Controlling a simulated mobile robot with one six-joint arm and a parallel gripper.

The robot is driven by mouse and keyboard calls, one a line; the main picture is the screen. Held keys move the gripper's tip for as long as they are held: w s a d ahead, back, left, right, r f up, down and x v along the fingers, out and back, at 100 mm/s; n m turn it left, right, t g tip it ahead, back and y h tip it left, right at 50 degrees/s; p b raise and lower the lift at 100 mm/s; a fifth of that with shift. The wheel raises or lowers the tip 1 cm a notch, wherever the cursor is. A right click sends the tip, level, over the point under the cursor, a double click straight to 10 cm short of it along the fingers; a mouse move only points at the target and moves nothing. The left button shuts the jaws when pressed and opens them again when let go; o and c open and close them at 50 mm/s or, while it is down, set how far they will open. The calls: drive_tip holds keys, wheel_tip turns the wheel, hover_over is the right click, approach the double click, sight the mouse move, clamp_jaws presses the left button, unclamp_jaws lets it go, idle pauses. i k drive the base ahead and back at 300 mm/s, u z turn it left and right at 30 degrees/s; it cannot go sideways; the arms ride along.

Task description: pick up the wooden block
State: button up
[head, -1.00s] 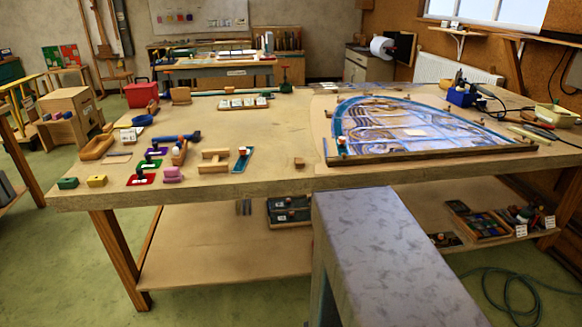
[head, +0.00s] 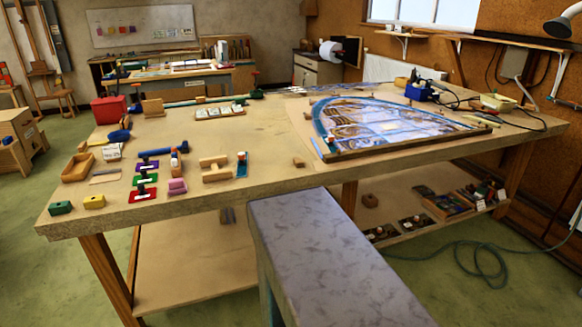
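A small brown wooden block (head: 298,161) sits on the workbench top (head: 262,185), near its front edge and left of the leaded panel (head: 370,122). It stands apart from other things. A second small wooden block (head: 370,200) shows on the lower shelf beneath the bench. The frames do not settle which block the task names. A larger H-shaped wooden piece (head: 214,170) lies further left on the bench. My gripper is not in view.
A grey-topped bench (head: 320,260) stands close in front of the workbench. Coloured tools and blocks crowd the bench's left side. Trays (head: 460,200) stand on the shelf's right. A green hose (head: 470,258) lies on the floor. Green floor (head: 70,275) is clear at left.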

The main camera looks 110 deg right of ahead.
sight(298, 162)
drive_tip(key=u, duration=0.05)
drive_tip(key=i, duration=0.15)
drive_tip(key=u, duration=0.15)
drive_tip(key=k, duration=0.15)
drive_tip(key=z, duration=3.05)
drive_tip(key=i, duration=0.6)
drive_tip(key=u, duration=0.05)
